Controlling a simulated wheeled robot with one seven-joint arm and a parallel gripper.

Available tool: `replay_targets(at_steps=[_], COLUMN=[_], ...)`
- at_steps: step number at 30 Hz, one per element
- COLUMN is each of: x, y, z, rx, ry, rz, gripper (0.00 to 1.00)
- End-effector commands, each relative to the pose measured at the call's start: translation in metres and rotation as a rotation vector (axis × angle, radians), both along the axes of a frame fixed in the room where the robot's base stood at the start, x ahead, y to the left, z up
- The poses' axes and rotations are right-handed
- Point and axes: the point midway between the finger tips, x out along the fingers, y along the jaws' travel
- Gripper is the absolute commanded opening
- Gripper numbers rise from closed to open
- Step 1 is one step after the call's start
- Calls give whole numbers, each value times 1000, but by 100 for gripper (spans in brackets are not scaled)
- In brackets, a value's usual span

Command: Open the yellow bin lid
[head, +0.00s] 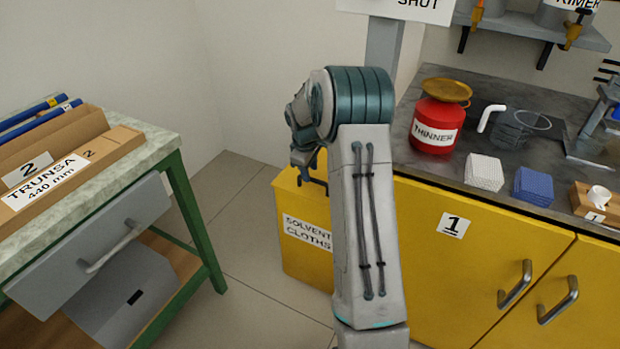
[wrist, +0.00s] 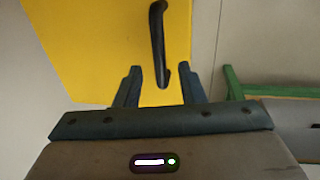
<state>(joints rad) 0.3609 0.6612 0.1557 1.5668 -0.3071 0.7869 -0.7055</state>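The yellow bin (head: 302,255) labelled "SOLVENT CLOTHS" stands on the floor by the yellow cabinet, partly hidden behind my arm. Its lid (head: 290,185) looks shut. In the wrist view, the yellow lid (wrist: 90,50) carries a black bar handle (wrist: 157,35). My gripper (wrist: 160,68) is open, one finger on each side of the handle's near end, with gaps visible and nothing gripped. In the head view, my gripper (head: 307,165) points down over the lid, partly hidden by my wrist.
A yellow cabinet (head: 420,265) with a grey worktop stands right of the bin, bearing a red thinner can (head: 434,138), cloth stacks (head: 484,172) and a clear jug. A green-framed bench (head: 195,215) with a grey drawer stands at left. Floor between is clear.

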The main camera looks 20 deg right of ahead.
Motion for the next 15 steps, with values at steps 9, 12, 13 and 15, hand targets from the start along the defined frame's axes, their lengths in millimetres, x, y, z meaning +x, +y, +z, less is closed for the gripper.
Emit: replay_targets(at_steps=[9, 12, 13, 15], x=[3, 3, 3, 3], y=[-4, -5, -5, -5], z=[-25, -25, -24, -24], rx=[-1, -1, -1, -1], ry=[-1, -1, -1, -1], rz=[-1, -2, -2, -2], gripper=[36, 36, 36, 36])
